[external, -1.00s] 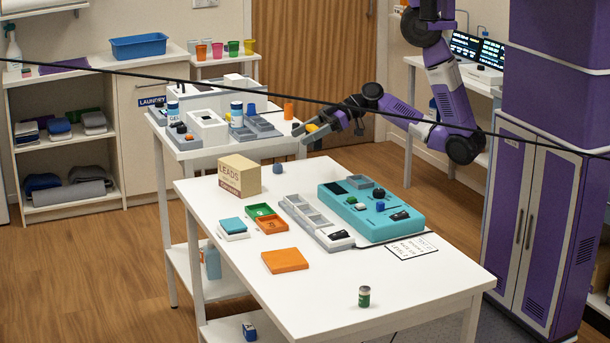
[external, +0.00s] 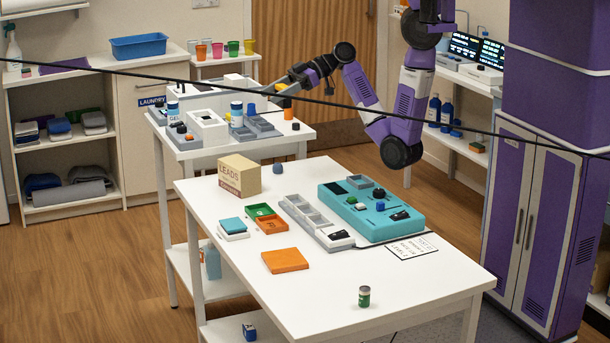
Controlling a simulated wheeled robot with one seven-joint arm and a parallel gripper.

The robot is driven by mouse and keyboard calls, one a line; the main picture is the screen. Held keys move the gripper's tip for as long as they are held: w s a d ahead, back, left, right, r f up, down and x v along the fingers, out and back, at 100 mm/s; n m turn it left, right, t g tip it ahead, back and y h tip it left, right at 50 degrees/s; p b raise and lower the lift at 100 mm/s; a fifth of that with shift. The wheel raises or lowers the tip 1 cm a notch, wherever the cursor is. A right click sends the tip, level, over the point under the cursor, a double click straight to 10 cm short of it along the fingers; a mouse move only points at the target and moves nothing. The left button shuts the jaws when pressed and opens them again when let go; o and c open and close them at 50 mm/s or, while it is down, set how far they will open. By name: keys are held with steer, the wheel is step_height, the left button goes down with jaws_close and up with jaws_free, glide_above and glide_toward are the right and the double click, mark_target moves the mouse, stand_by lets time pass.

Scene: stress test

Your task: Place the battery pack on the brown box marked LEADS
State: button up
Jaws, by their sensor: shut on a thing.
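The brown box marked LEADS (external: 240,176) stands upright at the back left of the front white table, and no separate thing shows on its top. My gripper (external: 272,90) is high over the right part of the rear white table, behind and above the box and well apart from it. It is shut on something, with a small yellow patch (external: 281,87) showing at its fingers. The held thing is too small and covered to tell whether it is the battery pack. I cannot pick out the battery pack elsewhere.
The rear table holds white bins (external: 208,130), bottles and grey trays (external: 260,126). The front table has a teal case (external: 385,222), a grey tray (external: 305,220), an orange block (external: 285,260) and a green can (external: 364,297). A dark cable crosses the view.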

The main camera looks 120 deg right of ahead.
step_height(320, 180, up, 5)
steer(key=b, duration=0.1)
glide_above(239, 162)
steer(key=s, duration=0.2)
steer(key=shift+w+f, duration=0.75)
steer(key=shift+w, duration=0.2)
step_height(239, 162, down, 20)
steer(key=shift+r, duration=0.1)
steer(key=shift+b, duration=0.3)
steer(key=o, duration=1.6)
steer(key=shift+f, duration=0.2)
steer(key=shift+r, duration=0.1)
